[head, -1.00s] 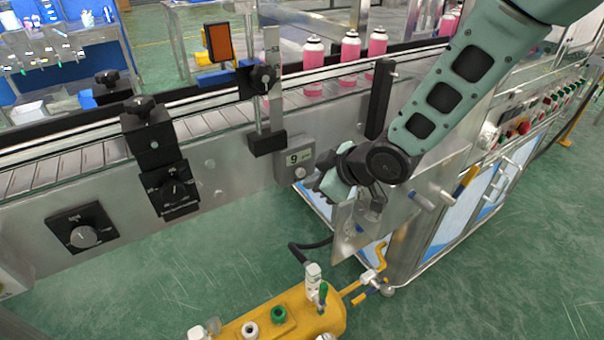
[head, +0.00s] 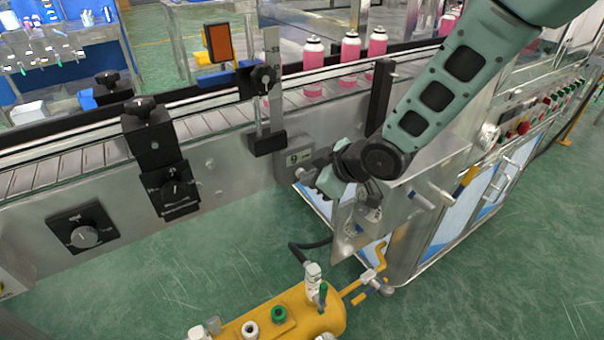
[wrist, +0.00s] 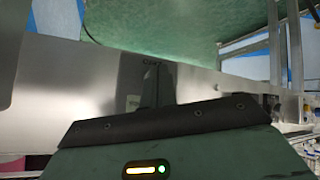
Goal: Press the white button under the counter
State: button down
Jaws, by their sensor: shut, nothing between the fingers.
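The counter (head: 292,158) is a small grey box with a lit display, fixed to the front of the conveyor's metal side. In the head view, my gripper (head: 304,176) is at the lower right of the counter, with its fingertips in front of the lower part of the box. The fingers are shut and empty. The white button under the display is hidden behind or merged with the fingertips, so I cannot tell whether they touch it. In the wrist view, my dark fingers (wrist: 154,84) point at the metal panel, beside a greyish box that looks like the counter (wrist: 133,101).
A black vertical bar (head: 379,95) stands close above my wrist. A bracket with a black block (head: 267,142) is just left of the counter. Pink cans (head: 349,62) stand on the conveyor. A yellow tank (head: 285,315) is below, with green floor around it.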

jog(key=shift+w+a, duration=0.15)
jog(key=shift+w, duration=0.1)
jog(key=shift+s, duration=0.15)
dwell(0.5)
jog(key=shift+s+d, duration=0.45)
jog(key=shift+s, duration=0.15)
jog(key=shift+s+d+b, duration=0.35)
jog(key=shift+s+d, duration=0.4)
jog(key=shift+s, duration=0.3)
jog(key=shift+s+d+b, duration=0.35)
jog(key=shift+s+d, duration=0.35)
jog(key=shift+s, duration=0.3)
jog(key=s+d+r+m+g+h+p, duration=0.3)
jog(key=s+d+r+p, duration=0.2)
jog(key=s+r, duration=0.4)
jog(key=s+d+r+m+g+h+p, duration=0.2)
jog(key=s+d+r+p, duration=0.3)
jog(key=s+r, duration=0.4)
jog(key=s+m+h, duration=0.1)
jog(key=s, duration=0.3)
jog(key=shift+s+d+m+g+h, duration=0.25)
jog(key=shift+s+m+g+h, duration=0.1)
jog(key=shift+m+g+h, duration=0.05)
